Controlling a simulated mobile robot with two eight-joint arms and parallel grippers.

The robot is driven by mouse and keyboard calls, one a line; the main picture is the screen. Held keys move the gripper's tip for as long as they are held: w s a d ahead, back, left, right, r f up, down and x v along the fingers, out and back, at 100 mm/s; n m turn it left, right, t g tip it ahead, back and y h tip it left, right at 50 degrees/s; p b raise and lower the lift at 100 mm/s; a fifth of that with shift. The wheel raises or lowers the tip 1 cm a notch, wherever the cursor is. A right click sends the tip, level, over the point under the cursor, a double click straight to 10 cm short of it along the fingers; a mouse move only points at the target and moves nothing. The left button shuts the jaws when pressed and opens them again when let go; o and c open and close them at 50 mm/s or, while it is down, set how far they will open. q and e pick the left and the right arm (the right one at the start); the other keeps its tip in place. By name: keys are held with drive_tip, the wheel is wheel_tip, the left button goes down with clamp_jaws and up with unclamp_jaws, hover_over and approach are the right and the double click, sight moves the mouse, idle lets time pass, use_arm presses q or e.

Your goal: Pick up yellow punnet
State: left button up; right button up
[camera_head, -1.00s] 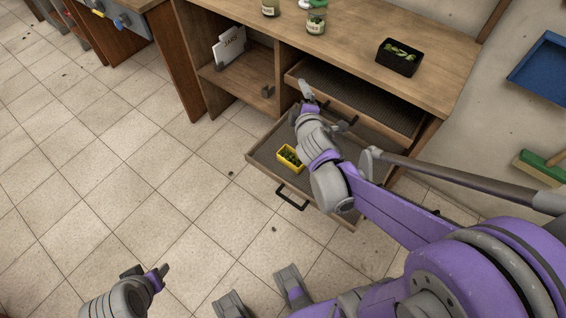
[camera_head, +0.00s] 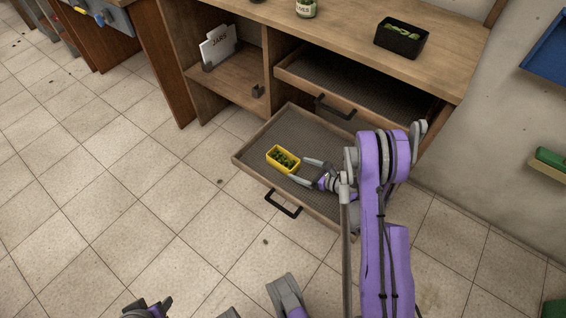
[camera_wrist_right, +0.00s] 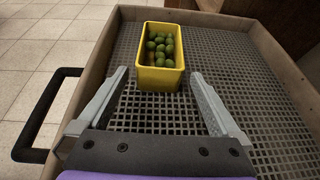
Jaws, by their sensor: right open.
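The yellow punnet (camera_head: 283,159) sits upright in the open lower drawer (camera_head: 262,142), towards its left side, with several small green fruits in it. In the right wrist view the punnet (camera_wrist_right: 160,79) stands on the drawer's dark mesh floor, just beyond my fingertips. My right gripper (camera_head: 307,172) is over the drawer, to the right of the punnet. In the wrist view its two fingers (camera_wrist_right: 160,80) are spread apart with nothing between them, pointing at the punnet. At the bottom edge of the head view, part of my left arm shows; its fingers are cut off.
An upper drawer (camera_head: 318,92) is partly open above the lower one. A black punnet (camera_head: 400,40) with green contents and a jar (camera_head: 306,8) stand on the bench top. A card labelled JARS (camera_head: 219,45) stands on the shelf at left. The tiled floor in front is clear.

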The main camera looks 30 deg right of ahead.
sight(296, 167)
drive_tip(key=p+x, duration=0.1)
drive_tip(key=x, duration=0.2)
drive_tip(key=shift+w+a, duration=0.15)
drive_tip(key=shift+w, duration=0.1)
drive_tip(key=shift+b+x, duration=0.4)
drive_tip(key=shift+x, duration=2.65)
drive_tip(key=shift+r, duration=0.1)
drive_tip(key=c, duration=1.2)
